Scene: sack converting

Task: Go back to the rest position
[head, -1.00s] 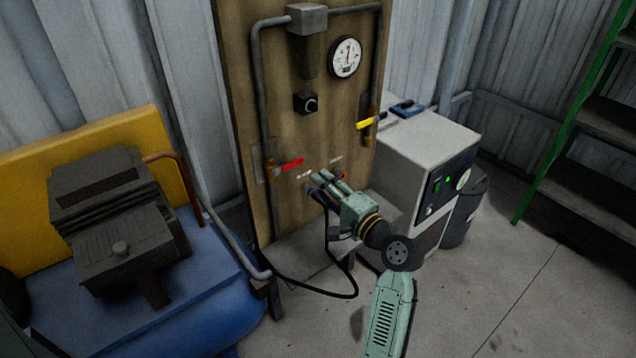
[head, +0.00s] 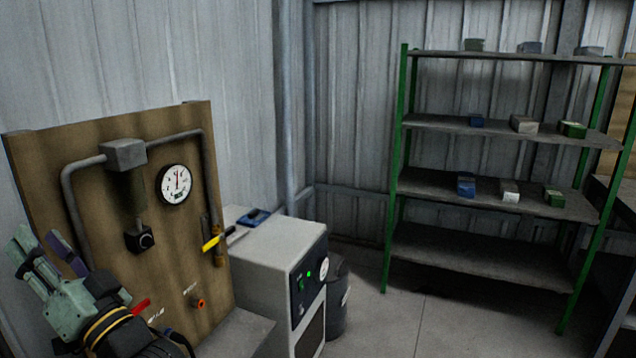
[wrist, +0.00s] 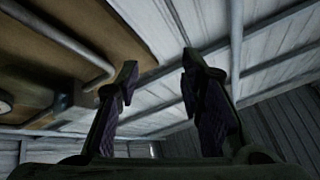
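My gripper (head: 45,262) is at the lower left of the head view, in front of the wooden panel (head: 60,160), pointing up and left. In the wrist view my gripper (wrist: 160,85) shows two dark purple-padded fingers standing well apart. Nothing is between them but the metal wall and panel behind. The panel carries a round gauge (head: 175,184), a grey pipe, a black knob (head: 140,240), a yellow-handled valve (head: 213,243) and a red handle (head: 141,306). My gripper and wrist partly cover the panel's lower left.
A grey cabinet (head: 270,262) with a green light stands right of the panel, a blue item (head: 253,217) on top. A dark bin (head: 337,300) is beside it. A green-framed shelf (head: 480,190) holds several small boxes. Floor (head: 400,325) before the shelf is clear.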

